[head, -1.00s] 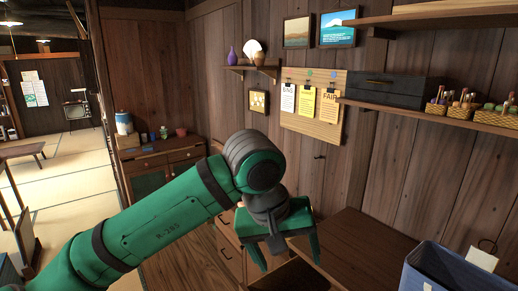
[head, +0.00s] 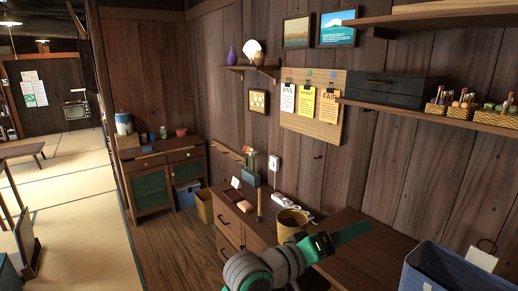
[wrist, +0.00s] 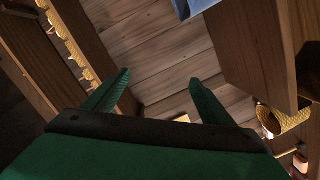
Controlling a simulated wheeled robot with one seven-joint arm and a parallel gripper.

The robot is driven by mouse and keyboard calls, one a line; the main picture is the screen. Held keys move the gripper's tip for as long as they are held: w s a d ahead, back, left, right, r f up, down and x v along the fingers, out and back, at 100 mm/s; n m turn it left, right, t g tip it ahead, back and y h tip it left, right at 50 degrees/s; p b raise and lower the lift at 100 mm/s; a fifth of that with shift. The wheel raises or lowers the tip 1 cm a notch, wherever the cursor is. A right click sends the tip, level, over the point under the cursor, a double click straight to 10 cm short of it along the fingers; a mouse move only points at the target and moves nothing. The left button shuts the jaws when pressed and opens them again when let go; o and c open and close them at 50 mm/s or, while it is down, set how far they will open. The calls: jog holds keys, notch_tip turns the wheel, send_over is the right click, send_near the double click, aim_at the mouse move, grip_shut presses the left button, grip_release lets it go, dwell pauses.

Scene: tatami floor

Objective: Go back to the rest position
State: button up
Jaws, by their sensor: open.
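My gripper (head: 345,236) shows low in the head view, right of the middle, in front of the wooden desk. Its green fingers point to the right. In the wrist view the two green fingers (wrist: 160,88) stand well apart, with nothing between them. Wooden wall planks fill the view beyond them. The gripper is open and empty. Most of my arm is out of the head view; only its end shows at the bottom edge.
A drawer cabinet (head: 228,222) carries a woven basket (head: 292,222), a power strip and small items close to my arm. A blue bin (head: 440,272) stands at lower right. A shelf (head: 440,118) holds a black box (head: 395,90). Open tatami (head: 85,225) lies at left.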

jog(key=s+a+f+n+t+y, duration=0.1)
jog(key=a+f+n+t+y, duration=0.2)
jog(key=f, duration=0.4)
jog(key=a+f+n+t+y, duration=0.2)
jog(key=f+n+t, duration=0.3)
jog(key=f+t, duration=0.15)
jog(key=s+a+f+n+y, duration=0.1)
jog(key=s+a+f+y, duration=0.2)
jog(key=s+f, duration=0.3)
jog(key=s+a+f+n+y, duration=0.1)
jog(key=s+a+f+y, duration=0.25)
jog(key=f, duration=0.45)
jog(key=s+a+f+m+g+y, duration=0.1)
jog(key=s+a+f+m, duration=0.1)
jog(key=s, duration=0.7)
jog(key=s+a+f+m+y, duration=0.1)
jog(key=s+a+f+m, duration=0.1)
jog(key=s, duration=0.8)
jog(key=s+a+f+m+g+y, duration=0.1)
jog(key=s+a+f+m, duration=0.2)
jog(key=s, duration=0.7)
jog(key=shift+a+m+g, duration=0.35)
jog(key=shift+a+m, duration=0.3)
jog(key=shift+m, duration=0.45)
jog(key=shift+c, duration=0.6)
